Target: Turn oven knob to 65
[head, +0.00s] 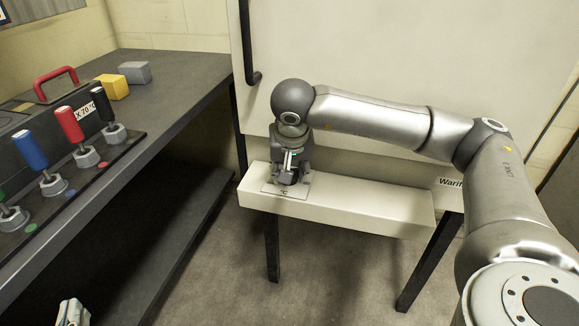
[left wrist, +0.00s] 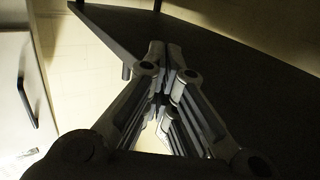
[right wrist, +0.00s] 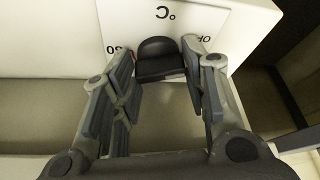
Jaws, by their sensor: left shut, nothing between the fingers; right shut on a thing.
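The oven knob (right wrist: 157,60) is black and sits on a white dial plate (right wrist: 120,20) marked °C, with OFF and a partly hidden number ending in 0. My right gripper (head: 287,178) is shut on the knob from above. In the right wrist view its fingers (right wrist: 158,66) stand on either side of the knob. In the head view the gripper hides most of the knob, so its setting cannot be read. My left gripper (head: 72,314) is at the lower left edge of the head view. In the left wrist view its fingers (left wrist: 165,55) are together and empty.
The white oven (head: 400,205) has a ledge carrying the dial and a black handle (head: 250,60) above. At left a dark bench (head: 160,95) holds blue (head: 30,150), red (head: 69,125) and black (head: 101,103) handled tools, a yellow block (head: 113,87) and a grey block (head: 134,72).

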